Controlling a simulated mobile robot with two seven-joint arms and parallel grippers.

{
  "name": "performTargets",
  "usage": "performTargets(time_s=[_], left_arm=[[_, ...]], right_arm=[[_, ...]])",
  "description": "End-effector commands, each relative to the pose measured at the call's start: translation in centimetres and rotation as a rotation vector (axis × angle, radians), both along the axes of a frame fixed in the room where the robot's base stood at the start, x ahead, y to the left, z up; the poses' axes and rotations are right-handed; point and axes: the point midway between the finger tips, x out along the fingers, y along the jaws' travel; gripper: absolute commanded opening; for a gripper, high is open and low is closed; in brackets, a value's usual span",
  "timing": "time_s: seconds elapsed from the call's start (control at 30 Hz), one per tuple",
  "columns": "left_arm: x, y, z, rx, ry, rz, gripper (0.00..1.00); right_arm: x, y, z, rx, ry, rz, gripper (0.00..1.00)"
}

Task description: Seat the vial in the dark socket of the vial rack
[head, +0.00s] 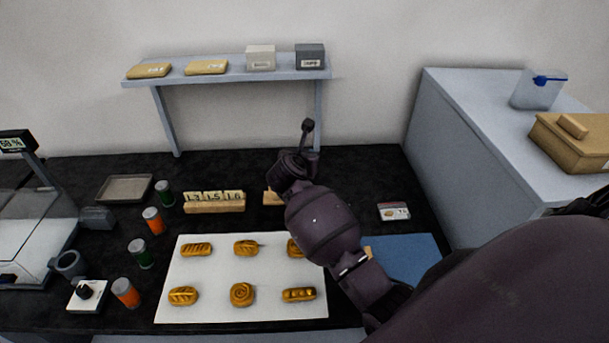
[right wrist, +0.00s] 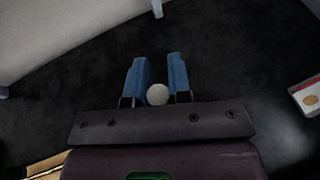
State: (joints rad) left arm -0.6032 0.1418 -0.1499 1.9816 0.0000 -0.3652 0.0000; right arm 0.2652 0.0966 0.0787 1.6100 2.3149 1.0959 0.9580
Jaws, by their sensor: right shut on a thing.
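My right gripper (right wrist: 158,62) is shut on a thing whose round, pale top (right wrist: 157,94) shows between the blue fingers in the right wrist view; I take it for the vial. The rest of it is hidden. In the head view my right arm reaches over the dark counter and hides the fingers and the held thing. A light wooden piece (head: 270,197) shows just left of my right wrist, mostly covered by the arm; it may be the vial rack. I see no dark socket. My left gripper is in neither view.
A wooden block with number tiles (head: 214,203) stands left of the arm. A white sheet (head: 213,272) with several pastries lies in front, beside a blue mat (head: 414,253). Several jars (head: 153,221) stand at left. A small labelled box (head: 393,211) lies right. A shelf (head: 230,76) stands behind.

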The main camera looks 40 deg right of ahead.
Motion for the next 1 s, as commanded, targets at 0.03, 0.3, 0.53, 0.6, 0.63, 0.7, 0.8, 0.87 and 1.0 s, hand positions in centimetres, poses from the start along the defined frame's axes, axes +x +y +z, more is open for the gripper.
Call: performTargets(time_s=[0.03, 0.3, 0.53, 0.6, 0.63, 0.7, 0.8, 0.87, 1.0], left_arm=[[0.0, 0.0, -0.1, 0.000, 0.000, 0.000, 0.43], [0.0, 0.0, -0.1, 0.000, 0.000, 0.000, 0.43], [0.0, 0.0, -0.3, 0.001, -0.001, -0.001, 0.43], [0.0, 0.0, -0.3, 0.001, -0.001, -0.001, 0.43], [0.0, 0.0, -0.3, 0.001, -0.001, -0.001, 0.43], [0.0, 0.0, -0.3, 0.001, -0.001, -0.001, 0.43], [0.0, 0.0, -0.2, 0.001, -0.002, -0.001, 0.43], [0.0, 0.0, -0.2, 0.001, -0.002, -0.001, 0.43], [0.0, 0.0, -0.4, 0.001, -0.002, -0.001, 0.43]], right_arm=[[0.0, 0.0, -0.9, -0.002, 0.003, 0.002, 0.00], [0.0, 0.0, -2.9, -0.001, 0.000, 0.000, 0.00], [0.0, 0.0, -6.0, -0.001, 0.003, 0.001, 0.00], [0.0, 0.0, -6.5, -0.001, 0.001, 0.001, 0.00], [0.0, 0.0, -6.6, 0.000, 0.000, 0.001, 0.00], [0.0, 0.0, -6.7, -0.001, -0.001, 0.001, 0.00], [0.0, 0.0, -6.7, 0.000, -0.002, 0.001, 0.00], [0.0, 0.0, -6.7, 0.000, -0.002, 0.001, 0.00], [0.0, 0.1, -6.9, 0.001, -0.001, 0.001, 0.00]])
